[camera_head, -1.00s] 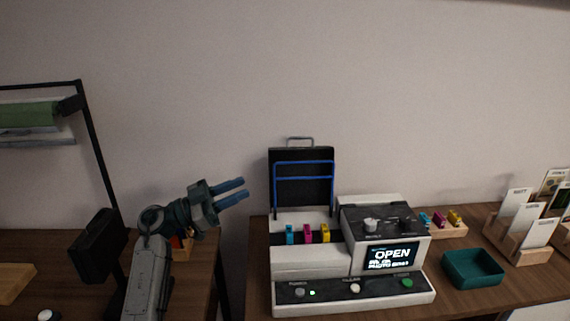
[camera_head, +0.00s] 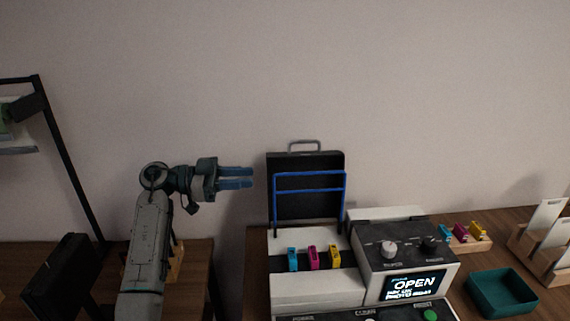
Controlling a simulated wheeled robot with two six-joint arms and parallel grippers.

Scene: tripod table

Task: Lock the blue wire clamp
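The blue wire clamp (camera_head: 309,173) is a blue wire frame standing upright in front of the raised black lid (camera_head: 304,213) of the white machine (camera_head: 318,289). The machine's screen (camera_head: 412,287) reads "OPEN". My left gripper (camera_head: 250,177) is left of the clamp, apart from it, with its blue fingers pointing right toward it. A narrow gap shows between the fingers and nothing is in them. My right gripper is out of view.
Cyan, magenta and yellow cartridges (camera_head: 313,258) sit in the machine's open bay. A teal tray (camera_head: 501,293) and a wooden holder with coloured pieces (camera_head: 465,243) lie to the right. A gap separates the machine's table from the left table.

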